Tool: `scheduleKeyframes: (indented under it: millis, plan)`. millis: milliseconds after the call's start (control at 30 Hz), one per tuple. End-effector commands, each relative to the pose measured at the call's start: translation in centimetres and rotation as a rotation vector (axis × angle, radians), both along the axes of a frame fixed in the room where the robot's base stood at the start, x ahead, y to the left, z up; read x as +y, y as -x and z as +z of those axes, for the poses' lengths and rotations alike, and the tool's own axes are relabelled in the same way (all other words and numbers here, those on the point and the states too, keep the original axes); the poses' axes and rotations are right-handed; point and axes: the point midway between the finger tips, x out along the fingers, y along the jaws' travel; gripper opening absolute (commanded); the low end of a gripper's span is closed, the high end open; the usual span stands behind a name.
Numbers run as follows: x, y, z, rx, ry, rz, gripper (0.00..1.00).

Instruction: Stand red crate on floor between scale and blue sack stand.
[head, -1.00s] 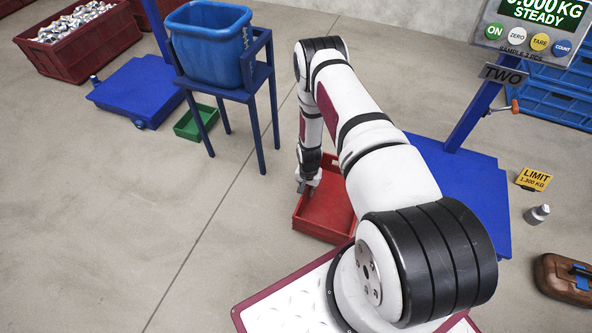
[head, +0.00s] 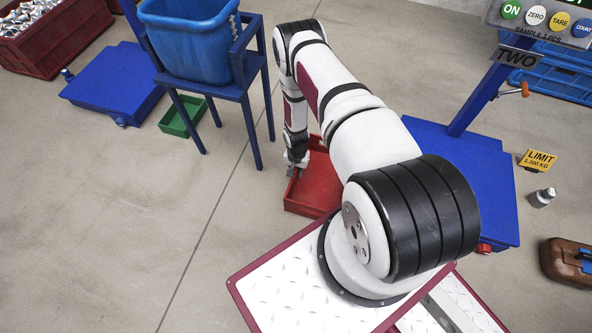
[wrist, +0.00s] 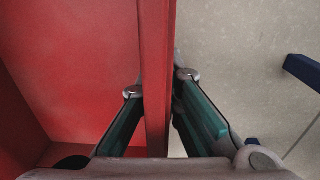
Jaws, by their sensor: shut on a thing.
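The red crate (head: 318,196) is a shallow open box, partly hidden behind my arm in the head view. It stands between the blue stand (head: 248,100), on its left, and the blue scale platform (head: 470,175), on its right. It looks level and at or near the floor; I cannot tell whether its base touches. My gripper (head: 297,168) points down at the crate's far left side. In the wrist view my gripper (wrist: 160,85) is shut on the crate's wall, one finger inside and one outside. The crate's inside (wrist: 75,75) looks empty where visible.
A blue tub (head: 190,40) sits in the stand. A green tray (head: 182,118) lies by its legs, with another blue platform (head: 110,80) farther left. The scale's post carries a "TWO" sign (head: 515,57). Front-left floor is clear.

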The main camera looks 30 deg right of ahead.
Motion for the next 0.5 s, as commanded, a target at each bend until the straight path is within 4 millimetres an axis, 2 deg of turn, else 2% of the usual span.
scheduleKeyframes:
  millis: [233, 333, 500]
  plan:
    - [-0.04, -0.08, -0.11, -0.001, 0.001, 0.0, 0.0]
    - [-0.03, -0.09, -0.12, -0.001, 0.0, 0.0, 0.24]
    - [-0.03, -0.08, -0.12, -0.001, 0.001, 0.0, 0.27]
